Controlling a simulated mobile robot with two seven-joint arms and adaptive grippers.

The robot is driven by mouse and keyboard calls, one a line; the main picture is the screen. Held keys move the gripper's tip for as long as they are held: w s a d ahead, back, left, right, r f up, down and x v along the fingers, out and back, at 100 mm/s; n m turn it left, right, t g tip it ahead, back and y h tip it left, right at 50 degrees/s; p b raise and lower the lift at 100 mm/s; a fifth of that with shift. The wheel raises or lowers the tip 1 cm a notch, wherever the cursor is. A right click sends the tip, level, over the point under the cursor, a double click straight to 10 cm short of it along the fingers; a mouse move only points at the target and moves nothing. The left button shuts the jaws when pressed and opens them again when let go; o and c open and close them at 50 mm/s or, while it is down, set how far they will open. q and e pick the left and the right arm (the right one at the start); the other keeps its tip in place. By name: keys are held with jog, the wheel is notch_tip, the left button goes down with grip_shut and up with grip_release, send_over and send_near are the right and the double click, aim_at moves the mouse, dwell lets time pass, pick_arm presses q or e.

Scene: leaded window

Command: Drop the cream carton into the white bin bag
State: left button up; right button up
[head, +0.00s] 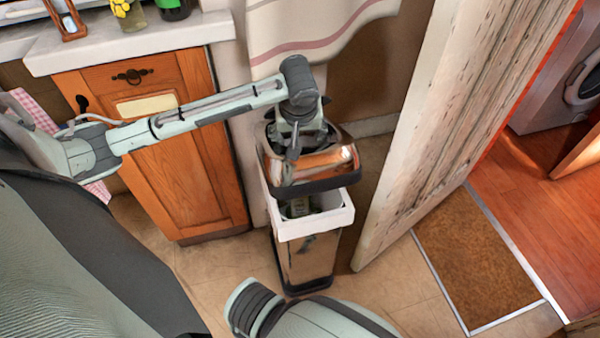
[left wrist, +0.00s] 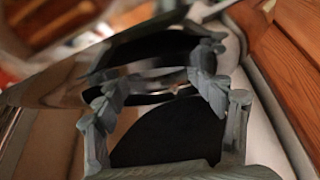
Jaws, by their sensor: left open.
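The metal bin (head: 307,258) stands on the floor with its shiny lid (head: 312,165) raised. The white bin bag (head: 318,222) shows as a white rim around the bin's opening. A small greenish item (head: 298,207) shows inside that opening; I cannot tell what it is. I cannot make out the cream carton for sure. My left gripper (head: 292,148) is at the back of the raised lid, pointing down. In the left wrist view the left gripper (left wrist: 155,85) has its fingers apart, with dark and shiny surfaces beyond them; contact is unclear. My right gripper is out of view.
A wooden cabinet (head: 165,165) under a white counter (head: 130,45) stands left of the bin. A pale plank door (head: 450,120) stands close on the right. A brown doormat (head: 478,262) lies beyond it. A striped cloth (head: 310,30) hangs behind. Some tiled floor is clear.

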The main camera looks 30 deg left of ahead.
pick_arm(q)
jog(key=shift+s+a+f, duration=0.3)
jog(key=shift+a+f, duration=0.4)
jog(key=shift+f, duration=0.25)
jog(key=w+d+v, duration=0.1)
jog(key=v, duration=1.3)
jog(key=shift+w+f, duration=0.1)
jog(key=x, duration=0.7)
jog(key=shift+a, duration=0.3)
